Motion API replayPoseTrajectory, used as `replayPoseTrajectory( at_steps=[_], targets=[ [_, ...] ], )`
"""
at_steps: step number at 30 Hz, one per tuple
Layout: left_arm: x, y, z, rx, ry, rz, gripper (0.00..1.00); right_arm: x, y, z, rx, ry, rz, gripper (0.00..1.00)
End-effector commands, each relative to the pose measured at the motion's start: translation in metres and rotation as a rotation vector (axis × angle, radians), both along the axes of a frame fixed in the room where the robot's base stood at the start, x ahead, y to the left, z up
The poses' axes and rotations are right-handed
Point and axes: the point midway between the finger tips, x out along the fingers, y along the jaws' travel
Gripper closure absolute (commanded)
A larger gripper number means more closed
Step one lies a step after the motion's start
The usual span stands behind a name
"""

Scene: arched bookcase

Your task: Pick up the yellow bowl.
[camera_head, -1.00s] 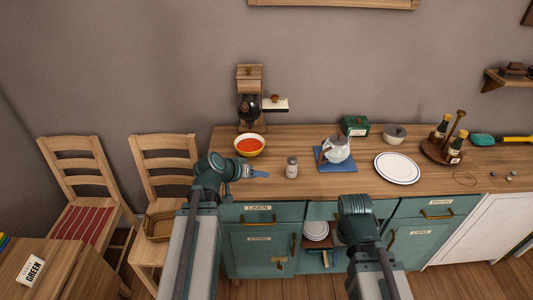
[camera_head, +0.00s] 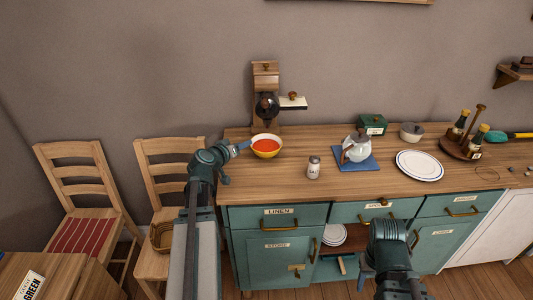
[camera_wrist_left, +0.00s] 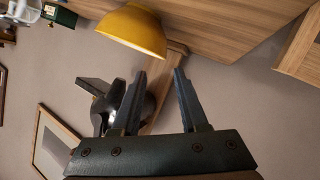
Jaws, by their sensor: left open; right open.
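The yellow bowl (camera_head: 267,154) stands upright at the left end of the wooden counter, with a pale rim and red-orange contents. In the left wrist view the bowl (camera_wrist_left: 135,30) shows its yellow outside, just beyond the fingertips. My left gripper (camera_head: 243,145) is at the bowl's left side in the head view, close to the rim; I cannot tell if it touches. In the wrist view the left gripper (camera_wrist_left: 160,72) has its two fingers apart with nothing between them. My right gripper (camera_head: 362,280) is low in front of the cabinets, open, its fingers partly hidden by my wrist.
A coffee grinder (camera_head: 266,85) stands behind the bowl. A white shaker (camera_head: 313,167) stands to its right, then a teapot (camera_head: 357,146) on a blue mat and a white plate (camera_head: 420,165). A chair (camera_head: 168,165) stands left of the counter.

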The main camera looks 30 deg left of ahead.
Motion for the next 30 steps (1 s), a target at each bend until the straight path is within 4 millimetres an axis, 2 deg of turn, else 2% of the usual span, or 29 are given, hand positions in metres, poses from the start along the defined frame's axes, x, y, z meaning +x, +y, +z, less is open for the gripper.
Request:
replayPoseTrajectory(
  at_steps=[1,4,16,23,27,30],
  targets=[
    [0.011,0.002,-0.006,0.000,0.000,-0.002,0.57,0.000,0.000,-0.006,0.000,0.000,0.000,0.50],
    [0.021,0.002,-0.009,0.001,0.000,-0.001,0.57,0.000,0.000,-0.009,0.000,0.000,0.000,0.50],
    [0.031,0.001,-0.014,0.000,0.001,0.000,0.57,0.000,0.000,-0.014,0.000,0.000,0.000,0.50],
    [0.057,0.001,-0.034,0.000,0.000,-0.002,0.57,0.000,0.000,-0.034,0.000,0.000,0.001,0.50],
    [0.073,0.002,-0.037,0.000,0.000,-0.002,0.57,0.000,0.000,-0.037,0.000,0.000,0.001,0.50],
    [0.074,0.002,-0.036,0.001,0.001,-0.001,0.57,0.000,0.000,-0.036,0.000,0.000,0.001,0.50]
  ],
)
